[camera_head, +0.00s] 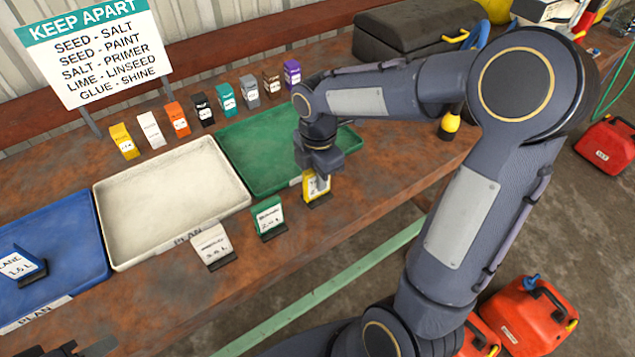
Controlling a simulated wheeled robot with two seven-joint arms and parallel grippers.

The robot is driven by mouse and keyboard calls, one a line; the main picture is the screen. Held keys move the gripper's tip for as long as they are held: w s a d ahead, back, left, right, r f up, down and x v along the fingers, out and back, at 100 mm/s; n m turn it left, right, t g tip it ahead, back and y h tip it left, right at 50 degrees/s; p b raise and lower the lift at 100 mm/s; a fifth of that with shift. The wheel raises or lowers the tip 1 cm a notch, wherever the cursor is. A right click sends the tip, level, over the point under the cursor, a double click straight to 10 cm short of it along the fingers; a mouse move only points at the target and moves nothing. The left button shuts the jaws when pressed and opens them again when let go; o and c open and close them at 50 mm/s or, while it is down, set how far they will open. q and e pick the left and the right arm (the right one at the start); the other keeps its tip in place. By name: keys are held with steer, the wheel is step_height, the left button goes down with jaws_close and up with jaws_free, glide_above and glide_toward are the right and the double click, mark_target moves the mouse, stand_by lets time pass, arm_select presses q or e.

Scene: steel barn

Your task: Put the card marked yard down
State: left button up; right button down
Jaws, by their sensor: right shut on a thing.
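My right gripper (320,178) points down at the front right of the bench and is shut on the yellow card (312,187). This card has a white label and a dark foot, and stands near upright at the front edge of the green tray; its writing is too small to read, and my fingers hide part of it. I cannot tell whether its foot touches the bench. A green card (268,216) and a pale card (211,243) stand to its left on the bench front. A dark part, perhaps my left gripper (78,349), shows at the bottom left edge.
A blue tray (75,225) holds a blue card (22,263). A cream tray (105,205) and a green tray (232,150) sit beside it. Several coloured packets (202,108) stand in a row behind. A "KEEP APART" sign (92,52) stands at the back. Red cans (527,310) are on the floor.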

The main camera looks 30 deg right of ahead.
steer(key=shift+f, duration=1.25)
steer(key=shift+f, duration=0.1)
steer(key=c, duration=1.4)
jaws_free()
step_height(320, 180, up, 12)
steer(key=shift+f+p, duration=0.15)
steer(key=shift+p, duration=0.15)
steer(key=shift+s+r, duration=0.15)
steer(key=shift+r, duration=0.1)
steer(key=s+a+f+m+t+y, duration=0.1)
steer(key=s+a+m+t+y, duration=0.1)
steer(key=s+m, duration=0.6)
steer(key=s+a+f+m+t+y, duration=0.1)
steer(key=s+a+m+t, duration=0.1)
steer(key=s+m, duration=0.6)
steer(key=m+t, duration=0.1)
steer(key=m, duration=0.3)
steer(key=shift+s+f+m+t+y, duration=0.3)
steer(key=shift+s+f+m+y, duration=0.05)
steer(key=shift+f+m+y, duration=0.05)
